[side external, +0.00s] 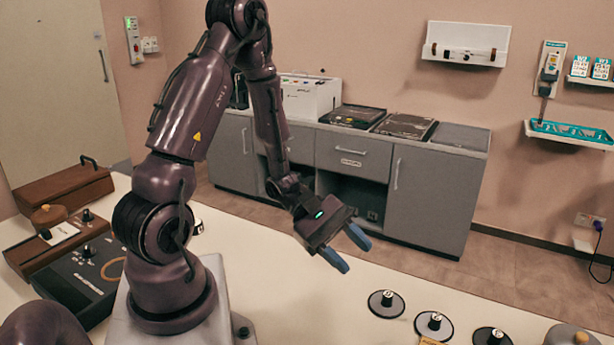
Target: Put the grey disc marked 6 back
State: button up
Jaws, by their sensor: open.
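A rounded grey-brown object (562,335) is cut off at the lower right. A yellow-brown item (431,341) shows at the bottom edge. A black control panel (98,270) and wooden boxes (65,190) stand at left. Grey cabinets (430,200) are behind. The table between gripper and discs is clear.

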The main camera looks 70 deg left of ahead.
jog(key=s+d+r+m+y, duration=0.1)
jog(key=s+r+m+y, duration=0.3)
jog(key=r+m, duration=0.5)
jog(key=s+d+r+m+g+y, duration=0.1)
jog(key=s+r+m+y, duration=0.4)
jog(key=r+m, duration=0.4)
jog(key=shift+d+r+m+g+y, duration=0.25)
jog(key=shift+d+m+g+y, duration=0.1)
jog(key=shift+m+y, duration=0.55)
